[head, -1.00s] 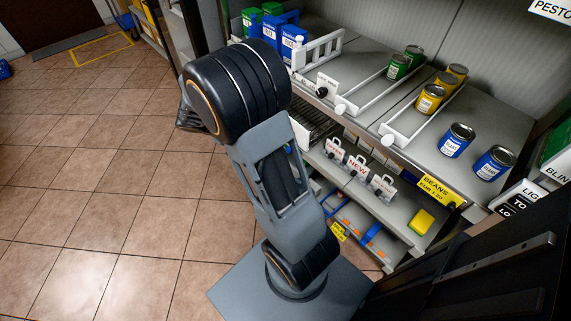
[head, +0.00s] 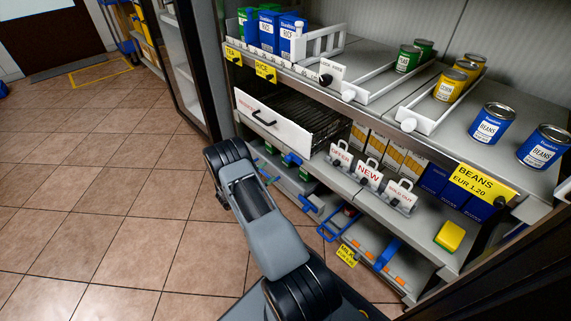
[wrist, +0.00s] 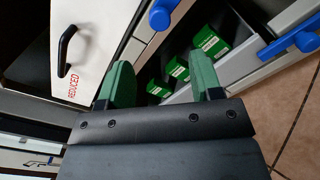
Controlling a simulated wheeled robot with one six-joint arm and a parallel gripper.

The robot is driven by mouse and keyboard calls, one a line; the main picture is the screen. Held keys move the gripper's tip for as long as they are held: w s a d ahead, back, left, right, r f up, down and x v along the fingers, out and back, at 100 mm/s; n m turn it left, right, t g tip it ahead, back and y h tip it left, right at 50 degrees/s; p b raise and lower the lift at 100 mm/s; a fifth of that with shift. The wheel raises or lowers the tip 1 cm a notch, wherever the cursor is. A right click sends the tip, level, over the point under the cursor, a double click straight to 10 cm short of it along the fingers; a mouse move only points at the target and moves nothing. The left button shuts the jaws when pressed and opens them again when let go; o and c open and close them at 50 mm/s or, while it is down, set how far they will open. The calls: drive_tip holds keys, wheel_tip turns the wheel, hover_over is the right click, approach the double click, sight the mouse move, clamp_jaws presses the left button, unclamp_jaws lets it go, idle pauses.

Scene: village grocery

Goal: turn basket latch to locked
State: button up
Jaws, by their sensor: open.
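My gripper (wrist: 162,80) is open and empty in the wrist view, its two green fingers apart. In the head view my arm hides it. A white panel marked REDUCED (wrist: 92,62) with a black handle lies left of the fingers; it also fronts a wire basket in the head view (head: 284,127). A blue knob (wrist: 163,13) sits beyond the fingers and a blue lever (wrist: 289,43) is at the right, both apart from them. I cannot tell which of these is the basket latch or how it is set.
Green boxes (wrist: 207,43) stand in a lower compartment close beyond the fingers. Shelves above hold cans (head: 491,123), cartons (head: 268,30) and white dividers. Label stands (head: 369,178) line the middle shelf edge. The tiled floor (head: 120,200) at left is open.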

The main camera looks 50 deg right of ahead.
sight(286, 160)
drive_tip(key=d+b, duration=0.1)
drive_tip(key=d, duration=0.6)
drive_tip(key=d+b, duration=0.1)
drive_tip(key=d, duration=0.2)
drive_tip(key=shift+s+d+b, duration=0.3)
drive_tip(key=shift+s, duration=0.1)
drive_tip(key=shift+a, duration=0.1)
drive_tip(key=c, duration=0.9)
